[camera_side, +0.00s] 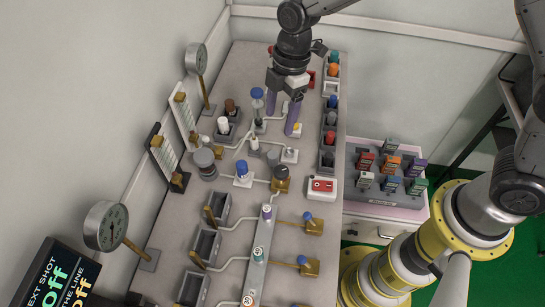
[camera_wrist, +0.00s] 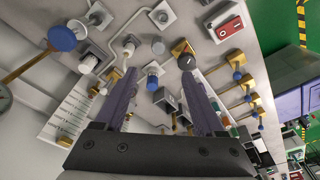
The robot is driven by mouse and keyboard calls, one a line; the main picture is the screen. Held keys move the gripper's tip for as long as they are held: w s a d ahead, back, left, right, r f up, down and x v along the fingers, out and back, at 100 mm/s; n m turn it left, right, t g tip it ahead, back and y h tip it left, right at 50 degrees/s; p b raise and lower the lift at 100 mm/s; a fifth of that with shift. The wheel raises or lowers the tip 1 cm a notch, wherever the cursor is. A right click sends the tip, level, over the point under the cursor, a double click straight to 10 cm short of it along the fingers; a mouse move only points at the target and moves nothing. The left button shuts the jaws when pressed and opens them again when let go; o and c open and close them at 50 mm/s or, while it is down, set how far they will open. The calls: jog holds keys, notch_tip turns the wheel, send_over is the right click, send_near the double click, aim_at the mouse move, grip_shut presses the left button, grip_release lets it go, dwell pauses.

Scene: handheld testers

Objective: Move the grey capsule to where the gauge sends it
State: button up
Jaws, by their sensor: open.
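My gripper (camera_side: 283,115) hangs fingers-down over the upper part of the bench, its two purple fingers apart with no capsule between them. They also show spread in the wrist view (camera_wrist: 160,103). A second gauge (camera_side: 196,60) stands farther back.
Three open grey bins (camera_side: 206,246) line the lower left, beside a rail holding upright capsules (camera_side: 258,255). Blue-knobbed valves and pipes crowd the middle. A red switch box (camera_side: 322,188) sits near the right edge. A screen (camera_side: 58,280) is at lower left; a tray of coloured blocks (camera_side: 390,165) stands right.

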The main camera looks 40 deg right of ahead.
send_over(273, 154)
jog(key=f, duration=0.7)
jog(key=shift+s+d+f, duration=0.15)
jog(key=shift+d+f, duration=0.15)
jog(key=shift+a+f, duration=0.15)
jog(key=shift+f, duration=1.2)
jog(key=shift+a+f, duration=0.1)
jog(key=shift+f, duration=1.2)
grip_shut()
